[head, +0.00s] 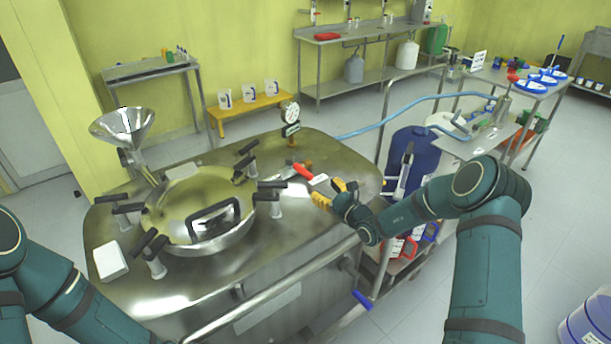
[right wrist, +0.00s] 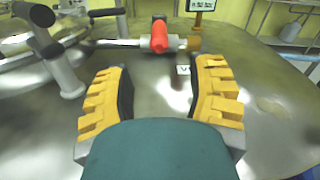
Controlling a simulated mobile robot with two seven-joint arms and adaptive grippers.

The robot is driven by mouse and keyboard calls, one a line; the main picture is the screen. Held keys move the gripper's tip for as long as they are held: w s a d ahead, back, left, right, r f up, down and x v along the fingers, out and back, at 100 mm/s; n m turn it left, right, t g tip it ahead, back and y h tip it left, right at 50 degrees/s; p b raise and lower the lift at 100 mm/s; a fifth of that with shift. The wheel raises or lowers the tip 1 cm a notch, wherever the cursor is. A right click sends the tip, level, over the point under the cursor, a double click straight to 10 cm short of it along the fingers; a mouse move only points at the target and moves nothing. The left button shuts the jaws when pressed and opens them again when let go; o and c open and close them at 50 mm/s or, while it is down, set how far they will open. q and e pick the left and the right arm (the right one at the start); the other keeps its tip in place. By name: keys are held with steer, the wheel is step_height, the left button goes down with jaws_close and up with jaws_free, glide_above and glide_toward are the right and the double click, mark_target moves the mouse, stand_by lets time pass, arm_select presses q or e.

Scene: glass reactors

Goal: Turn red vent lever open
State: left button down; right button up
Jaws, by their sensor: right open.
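The red vent lever (head: 302,171) sits on the metal reactor lid, right of the round hatch. In the right wrist view the red lever (right wrist: 160,38) points toward the camera, with its fitting behind it. My right gripper (head: 331,191) has yellow finger pads and is just right of and nearer than the lever. In the right wrist view its fingers (right wrist: 163,72) are spread wide, with the lever beyond and between them, apart from both. My left arm shows at the lower left, but its gripper is out of view.
The round hatch (head: 190,205) with black-handled clamps stands left of the lever. A pressure gauge (head: 290,111) rises behind it, and a steel funnel (head: 123,128) stands at the far left. A steel rail runs along the front edge.

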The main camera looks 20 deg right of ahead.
mark_target(312, 179)
steer(key=b+x, duration=0.1)
steer(key=x, duration=0.8)
steer(key=shift+w+a+f, duration=0.1)
steer(key=shift+w+a, duration=0.05)
steer(key=shift+w, duration=0.15)
jaws_close()
